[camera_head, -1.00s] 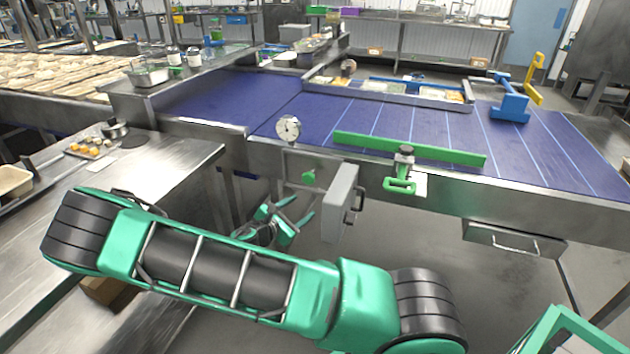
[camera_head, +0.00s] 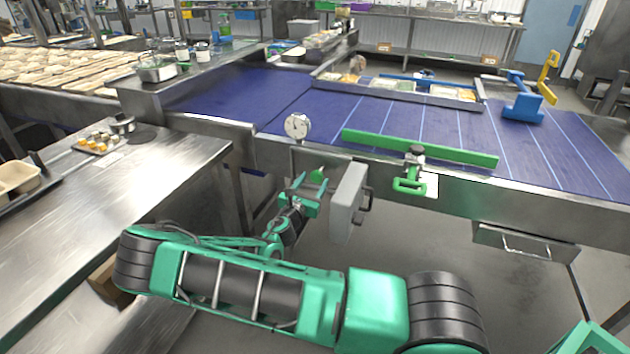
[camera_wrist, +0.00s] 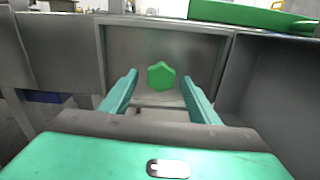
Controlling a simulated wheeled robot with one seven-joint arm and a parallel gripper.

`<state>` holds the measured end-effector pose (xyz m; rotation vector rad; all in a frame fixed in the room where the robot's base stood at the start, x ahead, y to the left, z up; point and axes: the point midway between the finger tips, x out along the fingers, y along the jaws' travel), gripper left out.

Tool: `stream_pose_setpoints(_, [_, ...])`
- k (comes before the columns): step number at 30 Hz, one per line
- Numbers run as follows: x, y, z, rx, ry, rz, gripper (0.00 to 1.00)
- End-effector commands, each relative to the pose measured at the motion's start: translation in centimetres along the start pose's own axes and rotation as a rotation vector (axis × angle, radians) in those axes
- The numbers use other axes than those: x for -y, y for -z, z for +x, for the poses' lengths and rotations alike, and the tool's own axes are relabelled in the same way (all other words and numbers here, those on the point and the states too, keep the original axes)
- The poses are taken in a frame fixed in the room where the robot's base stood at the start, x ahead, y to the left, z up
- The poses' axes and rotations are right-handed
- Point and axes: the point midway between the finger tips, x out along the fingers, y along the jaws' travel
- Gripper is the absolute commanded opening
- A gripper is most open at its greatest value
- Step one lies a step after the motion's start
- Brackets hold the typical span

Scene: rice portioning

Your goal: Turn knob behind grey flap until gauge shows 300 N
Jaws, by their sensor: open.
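The green knob (camera_wrist: 161,76) sits on a grey panel inside a shallow recess, seen in the wrist view. It also shows in the head view (camera_head: 318,175), partly hidden by my gripper. The grey flap (camera_head: 346,201) stands swung open to the right of the knob; its inner side shows at the right in the wrist view (camera_wrist: 272,80). The round white gauge (camera_head: 297,127) is above the recess; its reading is too small to tell. My gripper (camera_wrist: 160,88) is open, its fingers on either side of the knob in the picture. I cannot tell whether they touch it.
A green bar (camera_head: 420,148) lies along the blue conveyor (camera_head: 545,155), with a green-handled clamp (camera_head: 410,185) at its near edge. A steel table (camera_head: 150,180) is at the left. The open flap bounds the room right of my gripper.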

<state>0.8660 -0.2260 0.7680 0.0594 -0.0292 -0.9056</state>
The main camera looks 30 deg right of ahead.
Motion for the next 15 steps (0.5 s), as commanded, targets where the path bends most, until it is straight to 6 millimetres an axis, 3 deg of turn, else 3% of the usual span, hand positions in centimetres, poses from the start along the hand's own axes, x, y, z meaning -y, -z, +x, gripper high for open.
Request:
stream_pose_setpoints(6, [0.0,0.0,2.1,0.0,0.001,0.0,0.55])
stream_pose_setpoints(15, [0.0,0.0,2.5,0.0,0.001,0.0,0.55])
